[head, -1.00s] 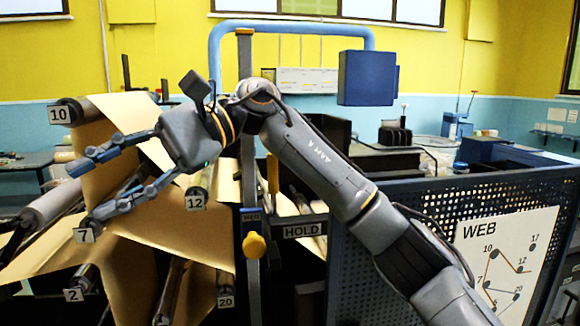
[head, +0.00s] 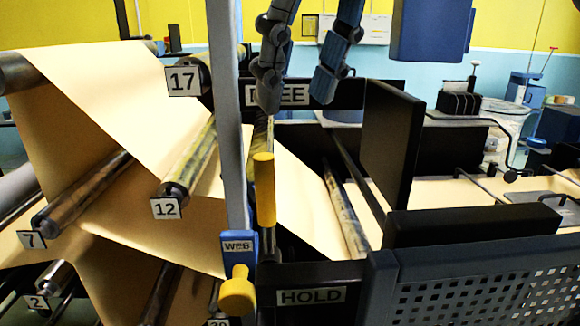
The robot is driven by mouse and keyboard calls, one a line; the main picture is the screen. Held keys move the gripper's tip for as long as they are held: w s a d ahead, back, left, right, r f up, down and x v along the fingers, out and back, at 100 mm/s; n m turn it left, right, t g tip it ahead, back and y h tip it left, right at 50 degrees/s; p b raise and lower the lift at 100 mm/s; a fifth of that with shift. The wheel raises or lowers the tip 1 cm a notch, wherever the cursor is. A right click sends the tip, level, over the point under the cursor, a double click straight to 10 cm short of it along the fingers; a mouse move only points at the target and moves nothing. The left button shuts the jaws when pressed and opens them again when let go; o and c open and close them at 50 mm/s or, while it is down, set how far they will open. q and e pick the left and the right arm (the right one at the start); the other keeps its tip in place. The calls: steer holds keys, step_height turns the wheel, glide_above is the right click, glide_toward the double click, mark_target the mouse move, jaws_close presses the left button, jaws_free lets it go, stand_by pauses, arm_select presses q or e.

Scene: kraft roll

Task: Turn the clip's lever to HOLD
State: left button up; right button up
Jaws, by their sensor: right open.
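My left gripper is out of view.
A yellow knob (head: 238,291) sticks out under a blue WEB tag (head: 238,247) on the grey post (head: 228,120). Brown paper (head: 110,110) runs over numbered rollers at left. A black upright panel (head: 390,150) and a perforated blue guard (head: 480,290) stand at right.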

mark_target(272, 166)
steer(key=f, duration=0.1)
steer(key=a+f, duration=0.1)
steer(key=f, duration=0.1)
steer(key=a+f, duration=0.1)
steer(key=f, duration=0.1)
steer(key=shift+a+f, duration=0.1)
steer(key=w+f, duration=0.2)
steer(key=f, duration=0.1)
steer(key=shift+a+f+p, duration=0.15)
steer(key=shift+f+p, duration=0.1)
steer(key=shift+p, duration=0.15)
steer(key=x, duration=0.3)
steer(key=shift+a, duration=0.1)
steer(key=shift+a+f, duration=0.1)
steer(key=shift+f, duration=0.15)
steer(key=shift+w+f, duration=0.1)
steer(key=shift+w, duration=0.05)
steer(key=shift+c, duration=0.5)
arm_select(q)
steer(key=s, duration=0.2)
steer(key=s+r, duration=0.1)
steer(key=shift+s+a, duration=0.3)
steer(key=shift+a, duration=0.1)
arm_select(e)
jaws_close()
